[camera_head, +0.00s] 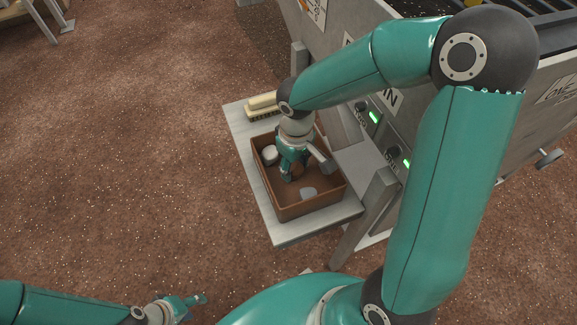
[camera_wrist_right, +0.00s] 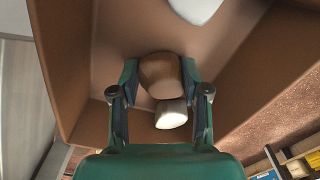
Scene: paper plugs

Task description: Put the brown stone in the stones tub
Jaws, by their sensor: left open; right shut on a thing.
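The brown stone (camera_wrist_right: 160,76) is between the fingers of my right gripper (camera_wrist_right: 160,80) in the right wrist view. The right gripper (camera_head: 294,174) is shut on it, down inside a brown open tub (camera_head: 312,208) in the head view. The stone (camera_head: 298,170) is partly hidden there by the gripper. I cannot tell whether it touches the tub floor. A white stone (camera_head: 270,154) and a pale grey stone (camera_head: 308,193) lie in the tub. In the wrist view a whitish stone (camera_wrist_right: 171,113) shows close by the brown one. My left gripper (camera_head: 198,300) is open and empty at the lower left.
The tub stands on a pale shelf (camera_head: 285,239) beside a grey machine (camera_head: 430,115) with green lights (camera_head: 374,117). A brush (camera_head: 262,103) lies on the shelf behind the tub. A shelf post stands right of the tub. The brown ground (camera_head: 120,170) at left is clear.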

